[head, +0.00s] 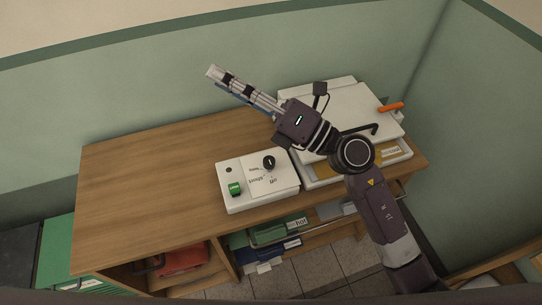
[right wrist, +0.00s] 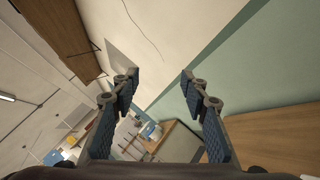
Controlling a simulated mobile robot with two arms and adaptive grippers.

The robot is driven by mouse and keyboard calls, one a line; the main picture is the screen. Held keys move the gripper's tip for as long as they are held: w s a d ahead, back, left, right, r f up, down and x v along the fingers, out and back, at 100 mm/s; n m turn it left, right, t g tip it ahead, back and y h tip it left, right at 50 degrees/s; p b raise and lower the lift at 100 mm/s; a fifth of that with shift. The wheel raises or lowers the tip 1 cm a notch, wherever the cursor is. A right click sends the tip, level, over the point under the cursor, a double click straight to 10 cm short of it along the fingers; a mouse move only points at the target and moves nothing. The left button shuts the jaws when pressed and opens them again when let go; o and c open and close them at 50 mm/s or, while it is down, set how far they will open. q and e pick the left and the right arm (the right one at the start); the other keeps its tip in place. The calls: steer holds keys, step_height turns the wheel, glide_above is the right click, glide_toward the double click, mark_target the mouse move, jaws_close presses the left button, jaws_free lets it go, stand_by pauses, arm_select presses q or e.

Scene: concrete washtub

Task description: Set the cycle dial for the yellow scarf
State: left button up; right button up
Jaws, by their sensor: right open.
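A white control box (head: 258,193) sits on the wooden table. Its top carries a black dial (head: 269,162) with small printed labels around it, too small and tilted to read surely, and a green button (head: 235,188). My right gripper (head: 216,74) reaches over the back of the table toward the upper left, beyond and above the box and apart from the dial. In the right wrist view its fingers (right wrist: 158,77) are spread with nothing between them. I cannot make out a yellow scarf. My left gripper is out of view.
A white flat machine (head: 355,112) with an orange handle (head: 391,107) stands right of the box, partly behind my right arm. The table's left half (head: 145,178) is clear. Binders (head: 275,246) and a red item (head: 183,260) fill the shelves below. Green walls close in behind and right.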

steer(key=s+a+f+n+g+h, duration=0.1)
steer(key=s+a+f+n+g, duration=0.15)
steer(key=n+g, duration=0.2)
steer(key=n+g+h, duration=0.3)
steer(key=n+h, duration=0.3)
steer(key=h, duration=0.8)
glide_toward(270, 160)
steer(key=f, duration=0.1)
steer(key=p+x, duration=0.1)
steer(key=x, duration=0.3)
steer(key=p+x, duration=0.1)
steer(key=x, duration=0.3)
steer(key=shift+a+r, duration=0.15)
steer(key=shift+a, duration=0.05)
steer(key=shift+c, duration=0.6)
jaws_close()
